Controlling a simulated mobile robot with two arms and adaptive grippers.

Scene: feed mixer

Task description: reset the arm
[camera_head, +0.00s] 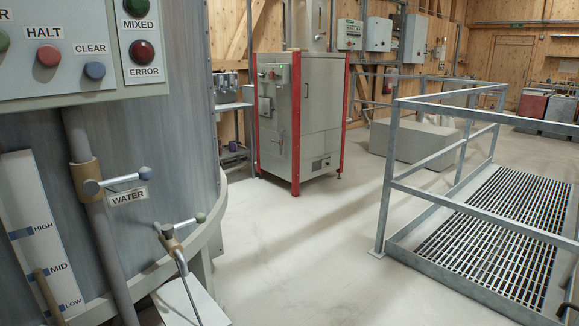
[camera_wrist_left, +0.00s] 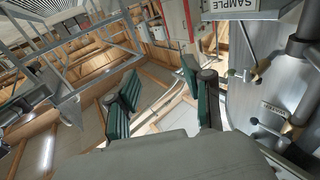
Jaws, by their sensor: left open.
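My left gripper (camera_wrist_left: 158,98) shows in the left wrist view with its two green-padded fingers spread wide apart. Nothing is between the fingers, and they touch nothing that I can see. The grey body of the gripper fills the bottom middle of that view. The grey metal mixer tank (camera_wrist_left: 245,98) stands to the right of the fingers, apart from them. Neither arm shows in the head view, and my right gripper is in neither view.
In the head view, the mixer tank (camera_head: 150,150) with its button panel (camera_head: 85,85), WATER valve (camera_head: 105,184) and lower valve (camera_head: 178,232) fills the left. A grey cabinet (camera_head: 318,115) stands beyond. Railings (camera_head: 392,190) surround a floor grate (camera_head: 490,235) at right. The middle floor is clear.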

